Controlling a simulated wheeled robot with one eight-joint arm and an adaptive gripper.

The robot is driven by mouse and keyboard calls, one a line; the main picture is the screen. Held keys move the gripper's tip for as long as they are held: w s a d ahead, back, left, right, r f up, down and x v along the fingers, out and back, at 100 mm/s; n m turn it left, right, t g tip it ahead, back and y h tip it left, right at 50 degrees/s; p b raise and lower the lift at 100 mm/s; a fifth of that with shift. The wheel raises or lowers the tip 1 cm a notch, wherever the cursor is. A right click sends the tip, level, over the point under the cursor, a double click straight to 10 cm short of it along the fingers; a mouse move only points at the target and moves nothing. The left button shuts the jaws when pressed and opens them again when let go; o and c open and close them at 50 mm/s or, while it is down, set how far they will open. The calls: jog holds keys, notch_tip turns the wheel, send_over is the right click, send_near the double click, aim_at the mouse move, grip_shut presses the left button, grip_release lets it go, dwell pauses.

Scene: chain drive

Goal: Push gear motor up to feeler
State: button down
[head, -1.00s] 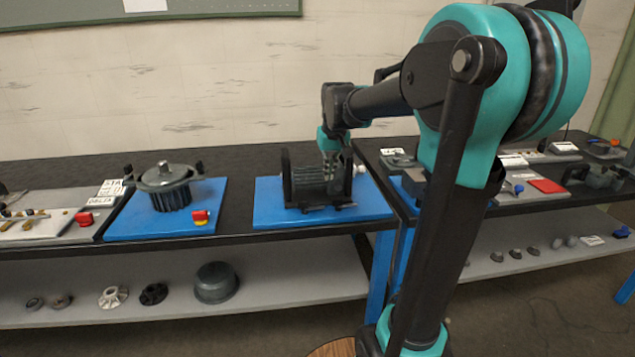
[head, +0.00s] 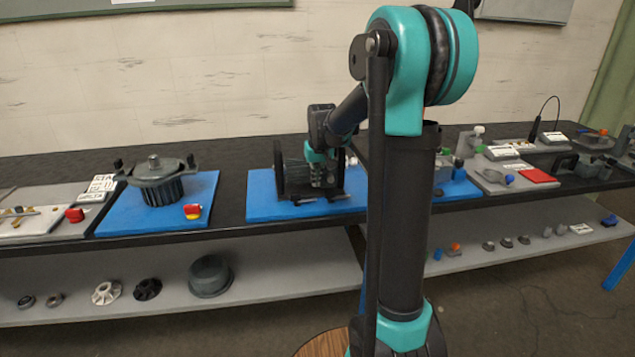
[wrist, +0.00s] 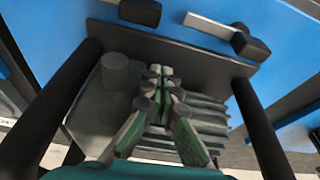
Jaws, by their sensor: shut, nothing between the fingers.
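The gear motor (head: 296,176), a grey ribbed body, sits on a dark base with an upright dark plate at its left, on a blue board (head: 262,212). In the wrist view its ribbed housing (wrist: 205,112) and a round grey boss (wrist: 116,70) show below the fingers. My gripper (head: 322,184) is over the motor's right part. Its fingers (wrist: 156,74) are together with nothing between them; I cannot tell whether they touch the housing. A black-knobbed grey piece (wrist: 222,32) lies beyond the dark plate (wrist: 180,50). I cannot pick out the feeler for certain.
A lower shelf (head: 250,290) holds loose parts. More fixtures, including a red pad (head: 538,176), stand on the right bench.

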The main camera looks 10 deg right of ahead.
jog(key=shift+w, duration=0.1)
jog(key=shift+w, duration=1.1)
